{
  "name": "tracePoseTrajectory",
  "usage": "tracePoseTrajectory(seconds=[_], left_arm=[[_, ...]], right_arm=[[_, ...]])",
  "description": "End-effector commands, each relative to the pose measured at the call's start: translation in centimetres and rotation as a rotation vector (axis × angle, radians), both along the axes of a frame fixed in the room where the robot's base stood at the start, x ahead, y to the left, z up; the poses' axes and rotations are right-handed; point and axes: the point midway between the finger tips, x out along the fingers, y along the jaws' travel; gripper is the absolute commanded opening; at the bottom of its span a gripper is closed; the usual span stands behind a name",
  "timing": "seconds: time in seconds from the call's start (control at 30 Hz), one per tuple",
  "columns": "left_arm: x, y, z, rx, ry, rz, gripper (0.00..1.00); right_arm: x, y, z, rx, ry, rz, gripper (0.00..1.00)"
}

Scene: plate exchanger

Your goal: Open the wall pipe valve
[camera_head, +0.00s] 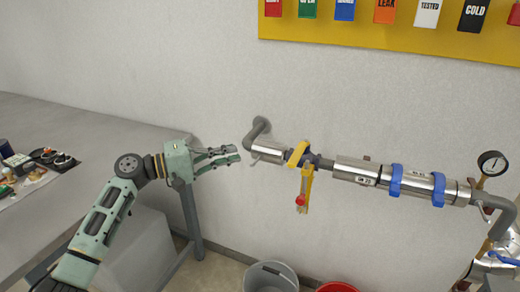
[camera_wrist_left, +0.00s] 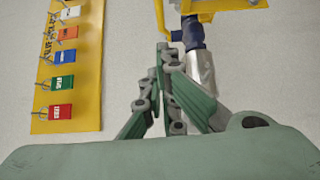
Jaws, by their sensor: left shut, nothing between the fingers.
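The wall pipe (camera_head: 345,168) runs from a grey elbow at the wall to the right, with silver sleeves and blue bands. Its valve has a yellow lever (camera_head: 307,188) hanging down, with a red tag or knob (camera_head: 300,200) near its lower part. My left gripper (camera_head: 239,154) is shut and empty, to the left of the lever and apart from it, near the pipe's left end. In the left wrist view the shut fingers (camera_wrist_left: 163,52) point up toward yellow valve parts (camera_wrist_left: 161,14) and the pipe (camera_wrist_left: 201,68).
A yellow board (camera_head: 345,34) with coloured tags hangs above the pipe. A pressure gauge (camera_head: 492,163) stands at the right. A grey table (camera_head: 95,125) with small items is at the left. A grey bucket (camera_head: 268,277) and a red one (camera_head: 337,287) stand below.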

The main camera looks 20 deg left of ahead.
Motion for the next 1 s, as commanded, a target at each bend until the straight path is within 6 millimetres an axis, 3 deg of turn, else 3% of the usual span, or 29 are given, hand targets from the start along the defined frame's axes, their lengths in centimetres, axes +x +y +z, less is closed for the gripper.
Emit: tracePoseTrajectory(seconds=[0.5, 0.73, 1.0], left_arm=[[6.7, -7.3, 0.4, -0.001, 0.000, -0.002, 0.00], [6.4, -10.3, 0.2, 0.001, -0.001, -0.001, 0.00], [6.4, -11.1, 0.0, 0.001, 0.000, 0.000, 0.00]], right_arm=[[0.1, -0.1, 2.8, -0.001, -0.001, 0.000, 0.00], [0.1, -0.1, 4.2, -0.001, -0.001, 0.000, 0.00], [0.1, -0.1, 4.3, -0.001, -0.001, 0.000, 0.00]])
